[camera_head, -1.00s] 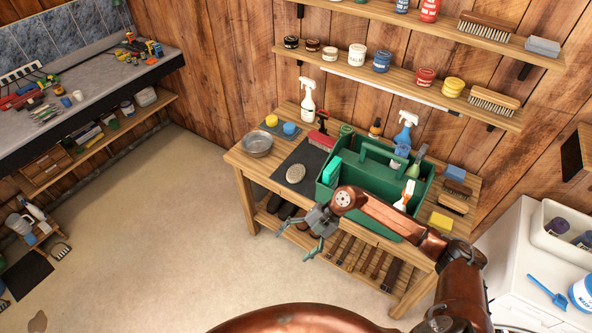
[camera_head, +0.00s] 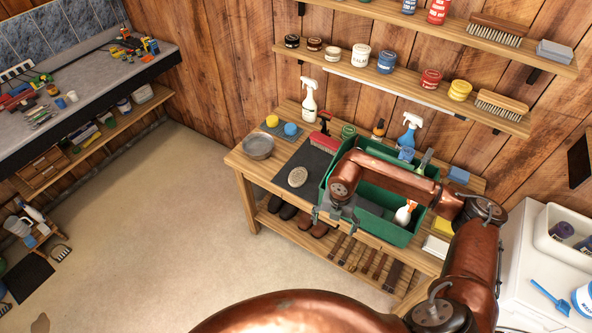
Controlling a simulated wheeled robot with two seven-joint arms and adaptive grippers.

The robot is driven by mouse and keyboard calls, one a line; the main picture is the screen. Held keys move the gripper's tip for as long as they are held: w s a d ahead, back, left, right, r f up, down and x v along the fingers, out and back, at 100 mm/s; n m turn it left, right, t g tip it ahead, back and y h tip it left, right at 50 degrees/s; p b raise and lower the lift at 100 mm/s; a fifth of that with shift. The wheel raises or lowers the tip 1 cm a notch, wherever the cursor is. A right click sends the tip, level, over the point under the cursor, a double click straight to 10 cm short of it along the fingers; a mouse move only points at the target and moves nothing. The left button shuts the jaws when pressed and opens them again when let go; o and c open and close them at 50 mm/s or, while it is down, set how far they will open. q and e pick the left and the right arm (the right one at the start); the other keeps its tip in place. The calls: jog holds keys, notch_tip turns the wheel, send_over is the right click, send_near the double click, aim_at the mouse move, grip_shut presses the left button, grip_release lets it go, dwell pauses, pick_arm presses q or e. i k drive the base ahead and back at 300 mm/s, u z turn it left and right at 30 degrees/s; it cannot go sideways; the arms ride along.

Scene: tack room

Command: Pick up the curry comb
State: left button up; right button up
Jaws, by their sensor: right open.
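An oval, pale grey-brown item (camera_head: 298,177), which looks like the curry comb, lies on a dark mat (camera_head: 318,161) on the wooden bench. A red-backed brush (camera_head: 324,142) lies at the back of the same mat. My right gripper (camera_head: 335,220) is open and empty, pointing down at the bench's front edge, to the right of and nearer than the oval item. It is apart from that item. My left gripper is not in view.
A green tote (camera_head: 387,232) with bottles stands right of the mat, partly behind my right arm. A metal bowl (camera_head: 258,146) and a small mat with yellow and blue round items sit to the left. Boots and straps lie on the bench's lower shelf (camera_head: 272,221).

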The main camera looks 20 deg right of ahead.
aim_at(297, 176)
jog(key=i, duration=1.25)
